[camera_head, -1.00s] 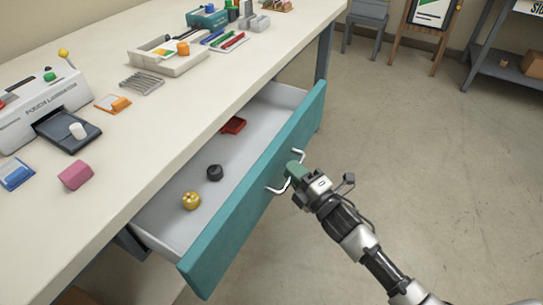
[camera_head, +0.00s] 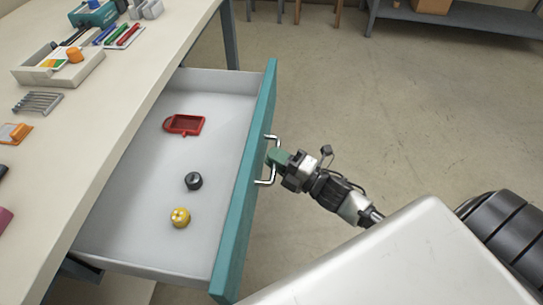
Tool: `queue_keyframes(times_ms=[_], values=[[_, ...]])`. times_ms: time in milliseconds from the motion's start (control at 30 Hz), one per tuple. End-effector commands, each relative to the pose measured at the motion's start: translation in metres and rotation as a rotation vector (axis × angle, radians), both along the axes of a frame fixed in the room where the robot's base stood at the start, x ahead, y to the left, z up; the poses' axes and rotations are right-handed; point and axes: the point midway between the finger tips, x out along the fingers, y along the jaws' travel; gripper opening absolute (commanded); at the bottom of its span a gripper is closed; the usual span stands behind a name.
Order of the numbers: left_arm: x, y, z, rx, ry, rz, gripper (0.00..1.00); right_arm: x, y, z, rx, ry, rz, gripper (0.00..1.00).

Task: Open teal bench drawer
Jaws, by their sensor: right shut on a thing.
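The teal-fronted bench drawer (camera_head: 245,200) is pulled well out from under the white bench, so its grey inside shows. A silver bar handle (camera_head: 265,182) is on its front. My right gripper (camera_head: 278,158) is shut on the handle, with its green fingers around the bar. My left gripper is not in view.
The white bench top (camera_head: 95,135) holds a beige tray (camera_head: 75,72), a grey rack (camera_head: 38,102), an orange item (camera_head: 15,132) and pens (camera_head: 124,36). A grey shelf (camera_head: 455,28) stands at the back right. The floor right of the drawer is open.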

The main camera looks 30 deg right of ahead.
Motion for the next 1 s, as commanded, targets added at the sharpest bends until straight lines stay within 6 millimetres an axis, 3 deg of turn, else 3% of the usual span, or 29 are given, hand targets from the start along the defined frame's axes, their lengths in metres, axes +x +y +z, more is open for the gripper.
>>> queue_keyframes(times_ms=[167, 200, 333, 667, 767, 1000], values=[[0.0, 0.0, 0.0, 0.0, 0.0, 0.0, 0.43, 0.0, 0.0, -0.002, -0.001, 0.004, -0.001, 0.0], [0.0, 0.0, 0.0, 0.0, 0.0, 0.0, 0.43, 0.0, 0.0, -0.002, -0.001, 0.004, -0.001, 0.19], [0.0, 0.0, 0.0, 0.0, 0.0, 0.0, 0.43, 0.0, 0.0, -0.001, -0.001, 0.003, -0.001, 0.39], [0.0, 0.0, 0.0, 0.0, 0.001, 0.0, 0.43, -0.003, -0.001, -0.002, 0.0, 0.002, -0.001, 0.39], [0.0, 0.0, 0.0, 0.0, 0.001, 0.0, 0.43, -0.012, -0.007, -0.004, -0.001, 0.004, -0.002, 0.39], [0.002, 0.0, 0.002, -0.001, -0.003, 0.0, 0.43, -0.052, -0.031, -0.013, -0.001, 0.007, -0.002, 0.39]])
